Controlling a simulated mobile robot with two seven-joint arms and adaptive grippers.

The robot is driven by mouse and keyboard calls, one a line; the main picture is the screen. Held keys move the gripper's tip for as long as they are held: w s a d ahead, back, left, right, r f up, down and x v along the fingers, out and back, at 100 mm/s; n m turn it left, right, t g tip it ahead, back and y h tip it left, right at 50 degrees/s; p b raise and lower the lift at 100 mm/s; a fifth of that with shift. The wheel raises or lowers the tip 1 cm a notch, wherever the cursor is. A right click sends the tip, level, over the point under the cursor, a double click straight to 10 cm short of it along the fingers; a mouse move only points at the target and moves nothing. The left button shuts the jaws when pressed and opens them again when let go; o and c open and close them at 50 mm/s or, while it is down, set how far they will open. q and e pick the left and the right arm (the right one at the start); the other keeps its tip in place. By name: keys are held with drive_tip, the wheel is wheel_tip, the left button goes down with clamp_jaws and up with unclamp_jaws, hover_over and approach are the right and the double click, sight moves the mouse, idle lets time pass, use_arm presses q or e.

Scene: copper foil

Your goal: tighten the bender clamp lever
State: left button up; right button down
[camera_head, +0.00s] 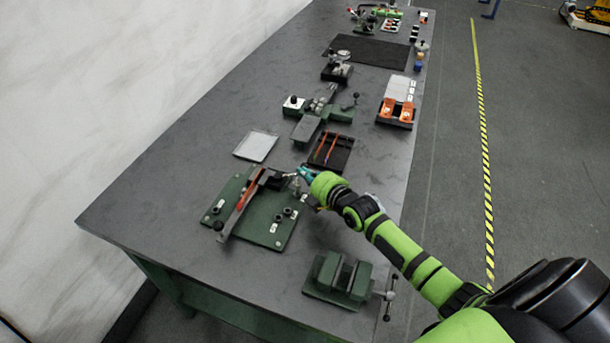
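The bender (262,228) is a green base plate near the table's front left, with dark pins and a long bar with a red-orange strip (246,196) across it. A small light metal part, perhaps the clamp lever (291,176), shows at the bender's far right corner, small and partly hidden. My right gripper (303,173) reaches in from the right, its teal and dark tip at that corner. It is too small to tell whether its fingers are open or shut, or whether they touch the lever. My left gripper is not in view.
A green vise (338,277) with a side handle stands at the front right. A grey plate (256,146) and a black tray with orange-handled tools (331,152) lie behind the bender. A green fixture (325,113) and orange bins (395,113) stand farther back. The table's left side is bare.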

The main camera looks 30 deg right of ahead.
drive_tip(key=shift+w+d, duration=0.2)
drive_tip(key=shift+w+d+b, duration=0.65)
drive_tip(key=shift+w+b, duration=0.1)
drive_tip(key=shift+b, duration=0.25)
drive_tip(key=shift+w+d+f+b, duration=0.1)
drive_tip(key=shift+w+d+b, duration=0.15)
drive_tip(key=shift+w+b, duration=0.3)
drive_tip(key=shift+w+d+b, duration=0.25)
drive_tip(key=shift+w+b, duration=0.45)
drive_tip(key=shift+w, duration=0.5)
drive_tip(key=shift+w+a+b, duration=0.1)
drive_tip(key=shift+w+b, duration=0.45)
drive_tip(key=shift+w, duration=0.45)
